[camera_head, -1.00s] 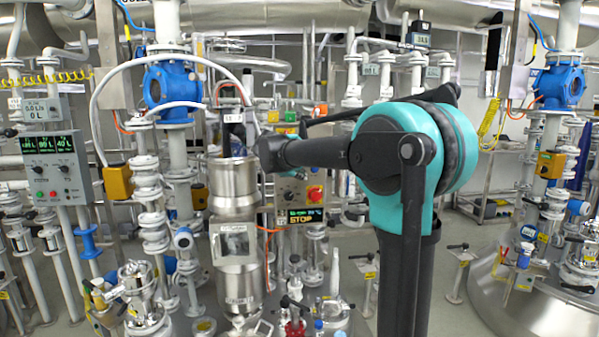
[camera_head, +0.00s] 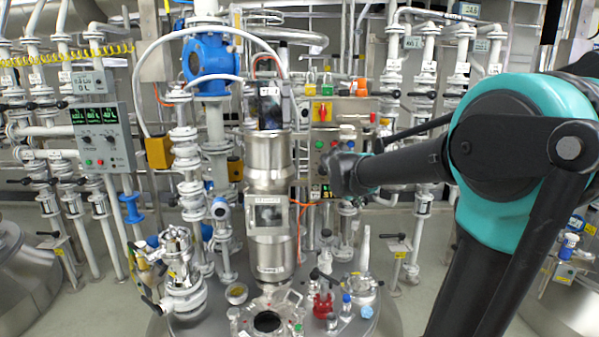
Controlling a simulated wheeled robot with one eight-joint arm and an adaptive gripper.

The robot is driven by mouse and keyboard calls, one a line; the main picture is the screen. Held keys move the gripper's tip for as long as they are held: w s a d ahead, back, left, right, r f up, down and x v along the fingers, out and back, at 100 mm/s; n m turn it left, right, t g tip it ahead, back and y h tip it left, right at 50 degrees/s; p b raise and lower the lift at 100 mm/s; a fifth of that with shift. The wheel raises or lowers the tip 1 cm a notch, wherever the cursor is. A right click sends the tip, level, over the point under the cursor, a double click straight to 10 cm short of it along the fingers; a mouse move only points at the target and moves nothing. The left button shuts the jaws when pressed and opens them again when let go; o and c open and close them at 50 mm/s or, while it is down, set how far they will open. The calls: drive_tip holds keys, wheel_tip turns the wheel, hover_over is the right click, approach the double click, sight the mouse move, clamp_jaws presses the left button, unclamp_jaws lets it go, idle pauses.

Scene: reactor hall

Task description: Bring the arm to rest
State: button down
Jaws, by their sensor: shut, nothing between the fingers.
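My arm (camera_head: 520,150) fills the right side of the head view, with a teal and black joint and a dark lower link. Its dark forearm (camera_head: 400,165) reaches left from that joint and ends in front of the panel area behind the vessel lid. No gripper fingers can be made out; my gripper is not visible past the forearm's end. I see nothing held.
A steel vessel lid with an open round port (camera_head: 267,321) lies below the forearm. A steel column (camera_head: 270,215) and a blue valve (camera_head: 206,62) stand left of it. A grey control box (camera_head: 103,138) is further left. Grey floor shows at left.

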drive_tip(key=s+f+m+g+y, duration=0.1)
drive_tip(key=s+f+m+y, duration=0.1)
drive_tip(key=s+f, duration=0.8)
drive_tip(key=s+a+f+m+g+y, duration=0.1)
drive_tip(key=s+f+m, duration=0.4)
drive_tip(key=s+f, duration=0.6)
drive_tip(key=s+y, duration=0.1)
drive_tip(key=s, duration=0.5)
drive_tip(key=shift+m+g+y, duration=0.3)
drive_tip(key=shift+y, duration=0.1)
drive_tip(key=c, duration=2.2)
unclamp_jaws()
drive_tip(key=shift+w, duration=0.1)
